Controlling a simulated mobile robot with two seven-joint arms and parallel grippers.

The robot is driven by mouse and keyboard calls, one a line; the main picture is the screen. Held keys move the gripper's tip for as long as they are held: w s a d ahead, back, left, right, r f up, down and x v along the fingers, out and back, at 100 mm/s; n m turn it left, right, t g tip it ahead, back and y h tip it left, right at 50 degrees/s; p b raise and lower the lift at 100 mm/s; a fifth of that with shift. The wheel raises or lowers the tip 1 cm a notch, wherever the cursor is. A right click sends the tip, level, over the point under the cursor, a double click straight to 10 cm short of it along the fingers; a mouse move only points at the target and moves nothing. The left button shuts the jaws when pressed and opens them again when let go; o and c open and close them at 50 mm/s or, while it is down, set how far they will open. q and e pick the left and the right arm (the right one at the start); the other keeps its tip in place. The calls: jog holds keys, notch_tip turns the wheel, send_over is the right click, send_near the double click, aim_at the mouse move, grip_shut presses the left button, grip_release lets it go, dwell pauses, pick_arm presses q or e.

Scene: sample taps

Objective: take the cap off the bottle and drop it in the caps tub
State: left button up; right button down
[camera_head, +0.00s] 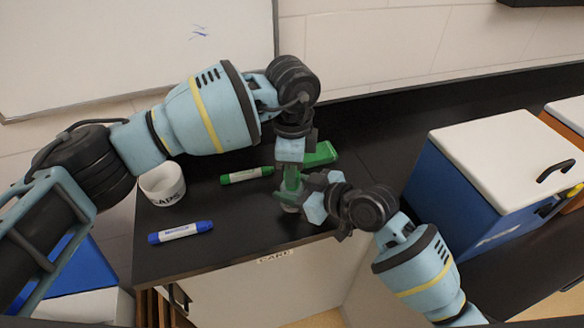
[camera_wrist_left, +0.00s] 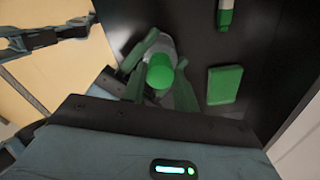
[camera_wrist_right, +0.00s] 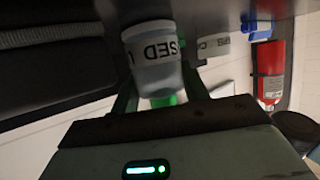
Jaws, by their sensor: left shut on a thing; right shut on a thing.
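The bottle (camera_head: 291,208) stands on the black counter, mostly hidden by my grippers. In the right wrist view, seen upside down, it is a pale grey body (camera_wrist_right: 155,68) with a label ending in "SED". Its green cap (camera_wrist_left: 160,73) is at the bottle's top; I cannot tell whether it is still seated. My left gripper (camera_head: 291,180) comes from above, shut on the cap. My right gripper (camera_head: 290,199) comes from the right, shut on the bottle's body. The white caps tub (camera_head: 162,186) stands at the counter's left, away from both grippers.
A green block (camera_head: 321,154) lies behind my grippers. A blue box with a white lid (camera_head: 500,160) stands at the right. The counter's front edge is close to the bottle.

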pick_arm(q)
jog(key=shift+r, duration=0.3)
jog(key=shift+r, duration=0.65)
jog(key=shift+r, duration=0.1)
jog(key=shift+r, duration=1.9)
pick_arm(e)
jog(key=c, duration=0.7)
grip_release()
jog(key=shift+o, duration=0.2)
pick_arm(q)
jog(key=shift+f+b, duration=0.3)
jog(key=shift+f, duration=0.6)
pick_arm(e)
jog(key=v, duration=1.2)
jog(key=shift+r, duration=0.1)
